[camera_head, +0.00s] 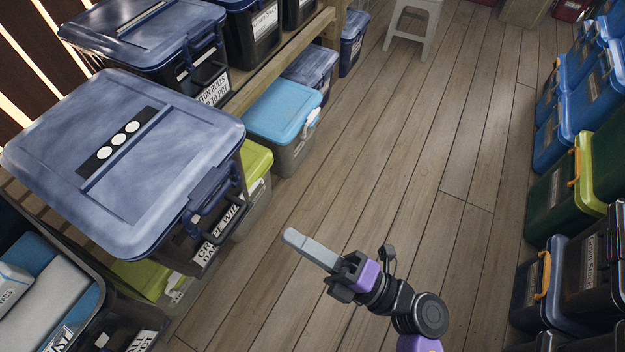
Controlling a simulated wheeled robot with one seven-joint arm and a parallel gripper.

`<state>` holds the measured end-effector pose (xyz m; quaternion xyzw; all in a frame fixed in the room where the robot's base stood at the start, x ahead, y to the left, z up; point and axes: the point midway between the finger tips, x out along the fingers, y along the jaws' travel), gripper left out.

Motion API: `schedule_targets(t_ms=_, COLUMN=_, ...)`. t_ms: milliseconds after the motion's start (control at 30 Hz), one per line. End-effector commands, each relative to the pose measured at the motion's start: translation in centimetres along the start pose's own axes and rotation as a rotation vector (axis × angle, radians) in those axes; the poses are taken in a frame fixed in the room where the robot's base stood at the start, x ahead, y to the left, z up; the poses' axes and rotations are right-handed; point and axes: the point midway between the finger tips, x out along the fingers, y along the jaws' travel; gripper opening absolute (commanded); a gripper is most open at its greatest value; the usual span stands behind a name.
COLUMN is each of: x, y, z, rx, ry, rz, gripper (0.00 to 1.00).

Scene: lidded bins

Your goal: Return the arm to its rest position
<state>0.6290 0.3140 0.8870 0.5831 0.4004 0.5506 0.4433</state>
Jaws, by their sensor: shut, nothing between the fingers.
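My gripper (291,237) is shut and empty, with its grey fingers together. It points to the upper left, above the wooden floor. My arm (395,300), black with purple parts, reaches in from the bottom edge right of centre and looks bent. The gripper is to the right of the blue-lidded bin (150,180) on the shelf and does not appear to touch anything.
Lidded bins line the left shelf, with a light-blue-lidded bin (284,112) on the floor beneath. An open bin (110,318) is at lower left. Stacked bins (550,195) stand on the right. A white stool (412,28) is at the back. The middle floor (400,170) is clear.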

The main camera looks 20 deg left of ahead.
Motion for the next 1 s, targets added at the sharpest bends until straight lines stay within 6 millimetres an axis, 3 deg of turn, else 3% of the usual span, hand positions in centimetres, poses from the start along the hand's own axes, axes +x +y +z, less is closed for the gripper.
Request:
schedule_targets(t_ms=200, x=0.0, y=0.0, z=0.1, rx=0.003, ry=-0.004, rz=0.0, gripper=0.0)
schedule_targets(t_ms=300, x=0.0, y=0.3, z=1.1, rx=0.014, ry=-0.044, rz=0.012, gripper=0.0)
schedule_targets(t_ms=367, x=0.0, y=1.5, z=2.1, rx=0.022, ry=-0.083, rz=0.044, gripper=0.0)
schedule_targets(t_ms=500, x=-0.6, y=5.5, z=4.2, rx=0.068, ry=-0.209, rz=0.162, gripper=0.0)
schedule_targets(t_ms=600, x=-3.0, y=7.8, z=4.9, rx=0.147, ry=-0.333, rz=0.253, gripper=0.0)
schedule_targets(t_ms=767, x=-7.9, y=10.1, z=5.1, rx=0.292, ry=-0.521, rz=0.371, gripper=0.0)
schedule_targets(t_ms=1000, x=-17.1, y=11.4, z=2.9, rx=0.583, ry=-0.838, rz=0.538, gripper=0.0)
